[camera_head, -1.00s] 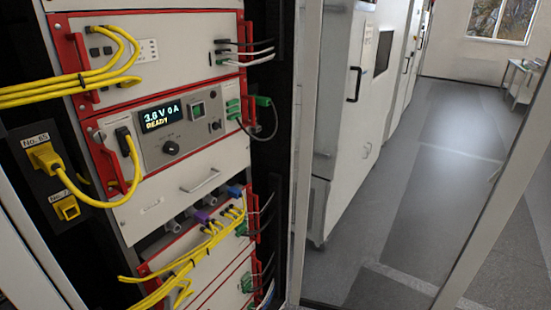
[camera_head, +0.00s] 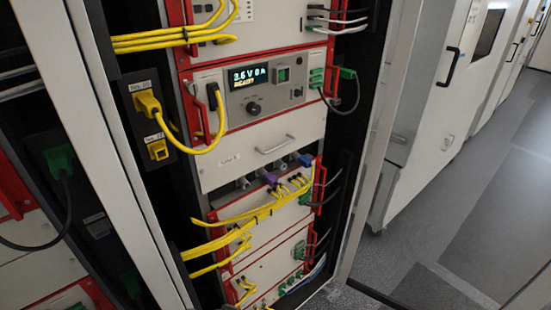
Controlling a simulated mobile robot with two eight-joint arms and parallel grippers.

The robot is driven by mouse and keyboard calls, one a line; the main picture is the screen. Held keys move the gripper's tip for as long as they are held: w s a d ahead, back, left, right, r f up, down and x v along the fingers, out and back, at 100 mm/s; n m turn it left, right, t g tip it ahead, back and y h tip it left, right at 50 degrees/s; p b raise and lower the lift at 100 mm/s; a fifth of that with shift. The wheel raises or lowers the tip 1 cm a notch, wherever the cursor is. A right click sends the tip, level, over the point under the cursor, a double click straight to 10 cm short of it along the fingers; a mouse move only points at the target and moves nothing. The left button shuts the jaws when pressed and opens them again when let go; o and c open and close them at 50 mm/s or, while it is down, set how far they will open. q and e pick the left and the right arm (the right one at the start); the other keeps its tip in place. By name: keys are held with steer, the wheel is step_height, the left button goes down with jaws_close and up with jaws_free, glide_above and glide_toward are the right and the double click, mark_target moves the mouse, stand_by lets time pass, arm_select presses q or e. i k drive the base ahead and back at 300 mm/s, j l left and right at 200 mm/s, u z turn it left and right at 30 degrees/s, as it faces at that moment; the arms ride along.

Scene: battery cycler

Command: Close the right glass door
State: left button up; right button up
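The right glass door (camera_head: 527,293) stands open at the right side of the cabinet. Its clear pane shows the floor and white units behind it. Its pale far upright shows at the lower right corner, and its dark bottom edge runs along the lower right. The upper part of the door's far side is cut off by the picture edge. The door's handle cannot be made out. Neither of my grippers is in view.
The cabinet holds red-framed rack units, including one with a lit display (camera_head: 248,76). Yellow cables (camera_head: 260,212) stick out at its front. A white upright (camera_head: 112,140) stands at left. White cabinets (camera_head: 435,105) line the aisle behind the door, and grey floor (camera_head: 490,200) is clear.

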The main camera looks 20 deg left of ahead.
mark_target(535, 294)
steer(key=z, duration=0.2)
steer(key=i+l+z, duration=0.2)
steer(key=l+z, duration=0.2)
steer(key=l, duration=0.25)
steer(key=i+l+z, duration=0.3)
steer(key=l+z, duration=0.15)
steer(key=l, duration=0.15)
steer(key=i+l+z, duration=1.05)
steer(key=i+z, duration=0.2)
steer(key=i+u, duration=0.35)
steer(key=i+l+u, duration=0.2)
steer(key=i+u, duration=0.15)
steer(key=i+l+u, duration=0.35)
steer(key=i+u, duration=0.15)
steer(key=u, duration=0.25)
steer(key=i+l+u, duration=0.1)
steer(key=u, duration=0.25)
steer(key=i+l+u, duration=0.1)
steer(key=u, duration=0.3)
steer(key=i+l+u, duration=0.2)
steer(key=u, duration=0.2)
steer(key=i+l+u, duration=0.15)
steer(key=u, duration=0.3)
steer(key=i+l+u, duration=0.1)
steer(key=u, duration=0.35)
steer(key=l+u, duration=0.4)
steer(key=i+l+u, duration=0.15)
steer(key=l+u, duration=0.7)
steer(key=u, duration=0.15)
steer(key=i, duration=0.05)
